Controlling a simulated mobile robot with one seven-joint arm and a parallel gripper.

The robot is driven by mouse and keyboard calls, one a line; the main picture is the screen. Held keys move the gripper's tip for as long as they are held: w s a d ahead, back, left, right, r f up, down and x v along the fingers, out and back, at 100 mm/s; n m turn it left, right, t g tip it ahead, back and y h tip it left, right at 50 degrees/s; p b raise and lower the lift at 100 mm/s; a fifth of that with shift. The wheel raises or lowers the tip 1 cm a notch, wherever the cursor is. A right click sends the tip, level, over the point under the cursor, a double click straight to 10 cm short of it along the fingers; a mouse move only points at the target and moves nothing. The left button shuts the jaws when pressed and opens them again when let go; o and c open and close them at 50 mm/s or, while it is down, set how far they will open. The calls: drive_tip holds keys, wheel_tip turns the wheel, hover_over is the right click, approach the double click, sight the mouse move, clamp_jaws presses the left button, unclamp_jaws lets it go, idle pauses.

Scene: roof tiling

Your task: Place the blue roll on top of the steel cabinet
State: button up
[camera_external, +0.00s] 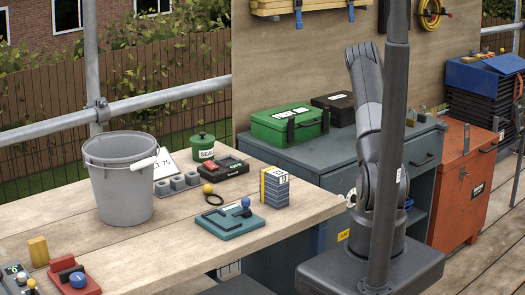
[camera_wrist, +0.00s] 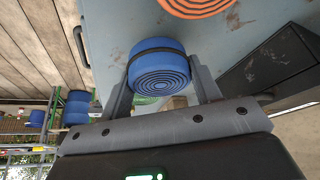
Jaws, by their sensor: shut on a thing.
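The blue roll (camera_wrist: 158,72), with dark rings on its end and a black band around it, sits between the two fingers of my gripper (camera_wrist: 162,88) in the wrist view. My gripper is shut on it. Behind it in that view is a worn blue-grey surface (camera_wrist: 112,25) with a handle at its left edge, which looks like the steel cabinet. I cannot tell the gap between roll and surface. In the external view the steel cabinet (camera_external: 335,158) stands behind the workbench. There my gripper and the held roll are hidden behind my arm and column.
An orange coil (camera_wrist: 198,5) and a black box (camera_wrist: 272,72) are near the roll in the wrist view. Other blue rolls (camera_wrist: 76,106) show at left. A green case (camera_external: 288,126) and a black case (camera_external: 335,106) occupy the cabinet's back left; its front strip is bare.

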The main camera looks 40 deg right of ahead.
drive_tip(key=shift+f, duration=0.9)
drive_tip(key=o, duration=1)
drive_tip(key=shift+f, duration=0.15)
drive_tip(key=shift+o, duration=0.2)
